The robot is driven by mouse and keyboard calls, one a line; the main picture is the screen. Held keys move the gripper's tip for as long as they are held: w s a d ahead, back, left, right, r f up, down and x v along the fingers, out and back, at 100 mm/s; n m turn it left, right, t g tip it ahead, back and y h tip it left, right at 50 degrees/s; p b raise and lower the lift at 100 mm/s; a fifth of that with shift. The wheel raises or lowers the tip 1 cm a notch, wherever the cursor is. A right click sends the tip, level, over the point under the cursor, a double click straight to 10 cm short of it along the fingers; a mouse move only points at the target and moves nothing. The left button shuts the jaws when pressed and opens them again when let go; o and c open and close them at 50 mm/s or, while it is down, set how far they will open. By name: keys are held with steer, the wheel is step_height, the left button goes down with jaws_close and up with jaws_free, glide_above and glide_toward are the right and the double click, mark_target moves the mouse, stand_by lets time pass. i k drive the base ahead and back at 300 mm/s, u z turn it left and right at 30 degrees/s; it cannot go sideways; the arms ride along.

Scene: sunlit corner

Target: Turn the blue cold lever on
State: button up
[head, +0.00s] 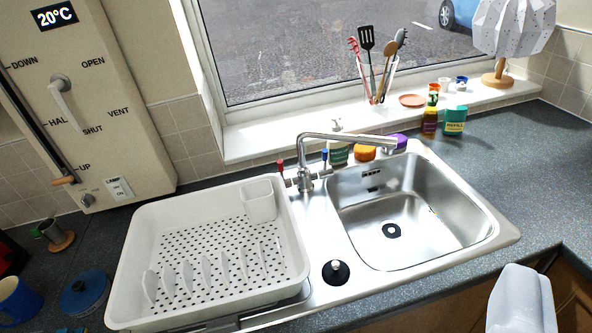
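The blue cold lever (324,156) is a short upright handle on the right side of the chrome mixer tap (308,178), behind the sink. A matching red lever (280,166) stands on the tap's left side. The spout reaches right over the steel sink (430,195), and no water shows from it. A pale rounded part of my gripper (520,302) shows at the lower right edge, far from the tap and touching nothing visible. The rest of the gripper is cut off, so its opening cannot be told.
A white dish rack (135,255) fills the drainer left of the tap. A black plug (336,272) lies in front. Bottles (454,120), an orange sponge (364,153) and a utensil pot (376,90) are behind. A wall panel with handles (100,150) stands left. Air above the sink is clear.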

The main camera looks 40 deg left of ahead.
mark_target(326, 171)
steer(key=z, duration=0.2)
steer(key=i, duration=0.85)
steer(key=u, duration=0.15)
